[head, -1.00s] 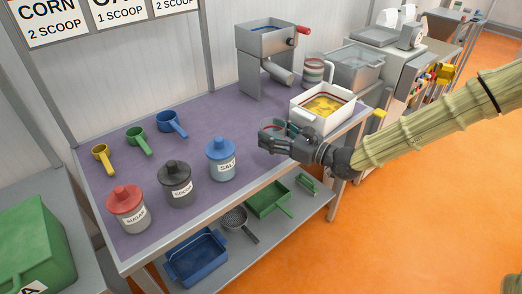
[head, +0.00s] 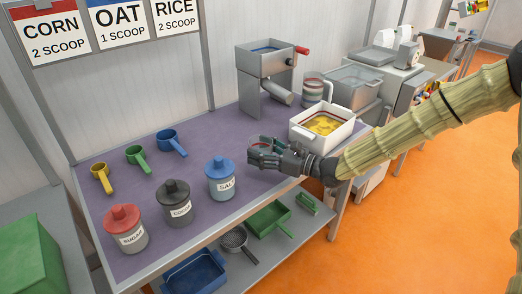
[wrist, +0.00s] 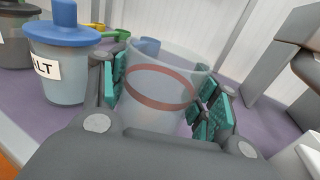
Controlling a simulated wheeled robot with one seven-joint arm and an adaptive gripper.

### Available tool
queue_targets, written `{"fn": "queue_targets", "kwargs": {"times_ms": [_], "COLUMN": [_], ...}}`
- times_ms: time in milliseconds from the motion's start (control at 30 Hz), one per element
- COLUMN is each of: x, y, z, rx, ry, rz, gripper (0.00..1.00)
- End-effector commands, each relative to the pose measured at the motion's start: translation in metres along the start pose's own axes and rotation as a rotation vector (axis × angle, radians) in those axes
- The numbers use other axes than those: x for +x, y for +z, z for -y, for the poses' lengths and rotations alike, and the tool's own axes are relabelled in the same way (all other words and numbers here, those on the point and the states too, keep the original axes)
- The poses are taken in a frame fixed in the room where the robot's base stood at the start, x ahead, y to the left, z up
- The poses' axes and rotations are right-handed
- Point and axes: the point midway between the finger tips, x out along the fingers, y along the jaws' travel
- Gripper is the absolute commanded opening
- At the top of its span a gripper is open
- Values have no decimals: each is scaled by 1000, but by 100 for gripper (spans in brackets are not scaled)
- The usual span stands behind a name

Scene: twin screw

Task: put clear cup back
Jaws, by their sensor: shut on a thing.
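The clear cup (wrist: 160,92) is see-through with a red band and stands nearly upright between my fingers in the wrist view. In the head view the cup (head: 262,143) shows only in part behind my fingers. My gripper (head: 258,157) is shut on the cup, with teal finger pads on both of its sides in the wrist view (wrist: 160,95). It is over the purple table mat, between the salt jar and the white container. I cannot tell whether the cup's base touches the mat.
The blue-lidded salt jar (head: 221,178) stands left of my gripper. The white container (head: 321,127) with yellow contents is to the right. A grey mill (head: 266,75) and a striped jug (head: 314,90) stand behind. Purple mat (head: 215,135) is clear behind the salt jar.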

Motion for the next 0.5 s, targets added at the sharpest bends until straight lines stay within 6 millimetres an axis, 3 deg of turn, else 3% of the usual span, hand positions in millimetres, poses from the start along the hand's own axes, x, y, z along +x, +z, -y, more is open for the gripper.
{"fn": "queue_targets", "kwargs": {"times_ms": [200, 500], "x": [15, 23], "y": [-2, -6], "z": [29, 45], "rx": [-2, -1], "ry": [0, 0], "rz": [0, -1], "gripper": [32, 32]}}
